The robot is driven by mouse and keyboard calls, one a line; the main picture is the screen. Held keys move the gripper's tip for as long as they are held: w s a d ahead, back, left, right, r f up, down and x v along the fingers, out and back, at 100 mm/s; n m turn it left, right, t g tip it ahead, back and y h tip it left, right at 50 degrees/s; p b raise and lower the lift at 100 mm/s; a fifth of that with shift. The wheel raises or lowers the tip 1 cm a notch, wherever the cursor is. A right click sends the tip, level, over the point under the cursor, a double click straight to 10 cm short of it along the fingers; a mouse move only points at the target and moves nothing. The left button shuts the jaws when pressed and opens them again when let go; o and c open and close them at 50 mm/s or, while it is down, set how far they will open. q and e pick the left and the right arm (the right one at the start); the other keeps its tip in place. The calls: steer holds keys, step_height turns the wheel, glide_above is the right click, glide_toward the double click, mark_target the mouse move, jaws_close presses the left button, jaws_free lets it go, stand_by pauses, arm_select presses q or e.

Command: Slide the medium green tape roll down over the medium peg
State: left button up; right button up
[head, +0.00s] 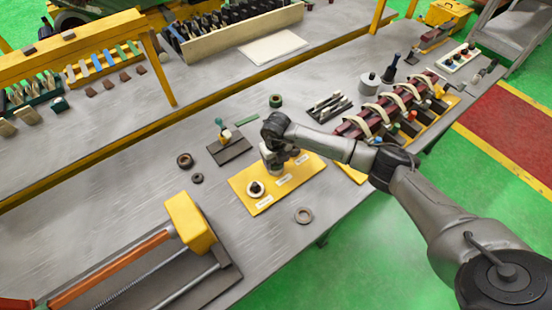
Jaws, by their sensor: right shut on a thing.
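My right gripper (275,168) reaches in from the right and points down over the middle of the yellow peg board (238,186). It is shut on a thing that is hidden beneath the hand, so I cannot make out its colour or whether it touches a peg. The medium peg cannot be made out; the hand covers the board's middle. My left gripper is not in view.
Dark rings (185,160) and (197,178) lie left of the board, and a brown ring (303,215) lies in front. A dark plate (229,149) with small upright parts stands behind left. A red rack with pale hoops (391,105) stands right. A vise-like fixture (190,222) is front left.

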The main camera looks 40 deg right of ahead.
steer(key=shift+f, duration=0.1)
steer(key=o, duration=1)
step_height(320, 180, up, 14)
stand_by(0.4)
steer(key=shift+f, duration=0.1)
stand_by(0.5)
